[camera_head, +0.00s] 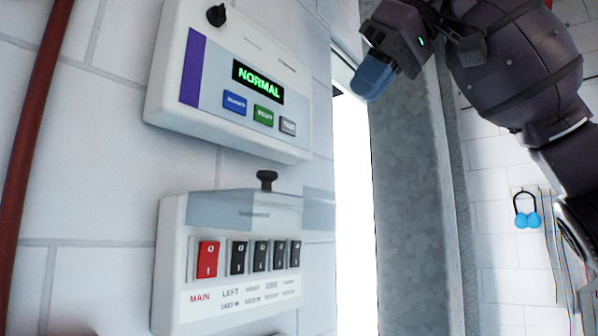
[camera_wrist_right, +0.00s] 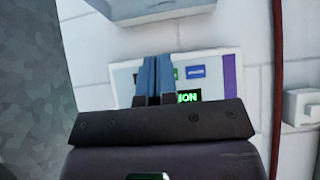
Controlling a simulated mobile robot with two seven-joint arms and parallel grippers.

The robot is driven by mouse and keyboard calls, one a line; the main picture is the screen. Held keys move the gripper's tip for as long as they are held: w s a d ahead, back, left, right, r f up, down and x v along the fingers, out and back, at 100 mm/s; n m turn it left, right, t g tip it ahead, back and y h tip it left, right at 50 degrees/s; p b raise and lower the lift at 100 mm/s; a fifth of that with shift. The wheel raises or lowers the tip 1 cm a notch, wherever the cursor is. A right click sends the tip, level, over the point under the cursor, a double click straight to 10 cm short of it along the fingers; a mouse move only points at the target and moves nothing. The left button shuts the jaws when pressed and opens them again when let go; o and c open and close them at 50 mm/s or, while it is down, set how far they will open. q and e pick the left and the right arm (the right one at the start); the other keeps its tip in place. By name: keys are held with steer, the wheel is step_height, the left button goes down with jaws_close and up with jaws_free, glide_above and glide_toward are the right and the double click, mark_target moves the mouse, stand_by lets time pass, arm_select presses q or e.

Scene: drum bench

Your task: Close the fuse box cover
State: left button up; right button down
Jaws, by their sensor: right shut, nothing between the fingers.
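The fuse box (camera_head: 172,270) is a white wall box at the lower left of the head view, with a red main switch (camera_head: 208,259) and several black switches. Its clear grey cover (camera_head: 320,208) is raised and juts out from the upper part, leaving the switches exposed. A black knob (camera_head: 267,180) shows at the box's top edge. My right gripper (camera_head: 372,80), with blue fingertips, is shut and empty, above and to the right of the cover, apart from it. Its blue fingers also show in the right wrist view (camera_wrist_right: 153,78). My left gripper is not in view.
A control panel (camera_head: 215,120) reading NORMAL is mounted above the fuse box; it appears upside down in the right wrist view (camera_wrist_right: 125,85). A grey metal column (camera_head: 410,200) stands to the right. A red pipe (camera_head: 35,110) runs down the left wall.

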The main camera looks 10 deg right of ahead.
arm_select(q)
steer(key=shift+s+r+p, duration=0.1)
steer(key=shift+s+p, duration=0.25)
steer(key=shift+p, duration=0.25)
arm_select(e)
steer(key=s+d+f+x, duration=0.1)
steer(key=f+x, duration=0.1)
steer(key=x, duration=1)
steer(key=shift+s+f, duration=0.15)
